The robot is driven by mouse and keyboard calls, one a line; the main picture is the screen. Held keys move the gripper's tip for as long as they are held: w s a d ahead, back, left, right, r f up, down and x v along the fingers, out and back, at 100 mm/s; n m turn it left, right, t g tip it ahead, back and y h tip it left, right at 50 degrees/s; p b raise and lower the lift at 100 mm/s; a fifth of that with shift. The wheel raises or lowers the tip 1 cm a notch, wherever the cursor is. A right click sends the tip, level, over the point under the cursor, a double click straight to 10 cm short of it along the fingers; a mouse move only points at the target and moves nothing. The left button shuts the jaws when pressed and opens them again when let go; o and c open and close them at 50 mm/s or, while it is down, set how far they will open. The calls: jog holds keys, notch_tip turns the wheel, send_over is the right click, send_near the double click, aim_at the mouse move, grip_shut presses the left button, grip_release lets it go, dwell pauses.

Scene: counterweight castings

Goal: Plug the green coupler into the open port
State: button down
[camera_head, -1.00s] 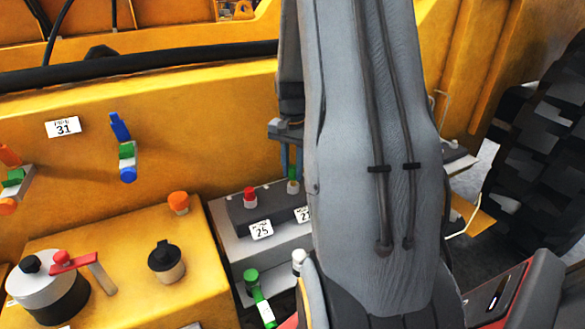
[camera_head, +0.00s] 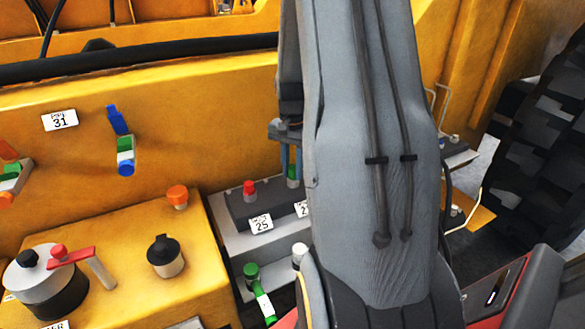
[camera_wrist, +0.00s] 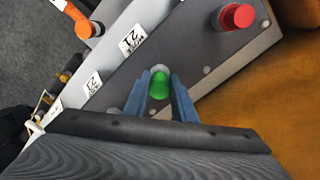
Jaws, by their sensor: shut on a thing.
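The green coupler (camera_head: 292,171) is held upright between the blue fingers of my gripper (camera_head: 291,163), over the back right of a grey port block (camera_head: 232,246). In the wrist view the green coupler (camera_wrist: 159,86) sits between the fingertips of my gripper (camera_wrist: 160,88). A pale round part shows just beyond its end, against the block face. I cannot tell whether the coupler is seated in a port or just above it. The open port itself is not clearly visible. My arm hides the right part of the block in the head view.
A red coupler (camera_head: 249,188) stands on the block by label 25 (camera_head: 261,223). It also shows in the wrist view (camera_wrist: 236,17). A green fitting (camera_head: 252,271) sits lower in front. An orange cap (camera_head: 177,196), a black-capped filler (camera_head: 165,256) and a red-handled valve (camera_head: 72,257) stand on the left.

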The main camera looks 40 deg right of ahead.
aim_at(292, 168)
jog(key=c, duration=1.4)
grip_release()
jog(key=shift+r+b, duration=1.1)
jog(key=shift+r, duration=2.8)
jog(key=shift+a, duration=0.1)
jog(key=s+a+f+n, duration=0.2)
jog(key=s+a+n, duration=0.1)
jog(key=a, duration=0.6)
jog(key=s+a+f+n+t+b, duration=0.1)
jog(key=s+a+f+n, duration=0.1)
jog(key=a+n, duration=0.3)
jog(key=s+a+f+n+b, duration=0.1)
jog(key=s+a+f+n, duration=0.2)
jog(key=a, duration=1)
jog(key=shift+s+a+n, duration=0.4)
jog(key=shift+s+n, duration=0.1)
jog(key=shift+n, duration=0.5)
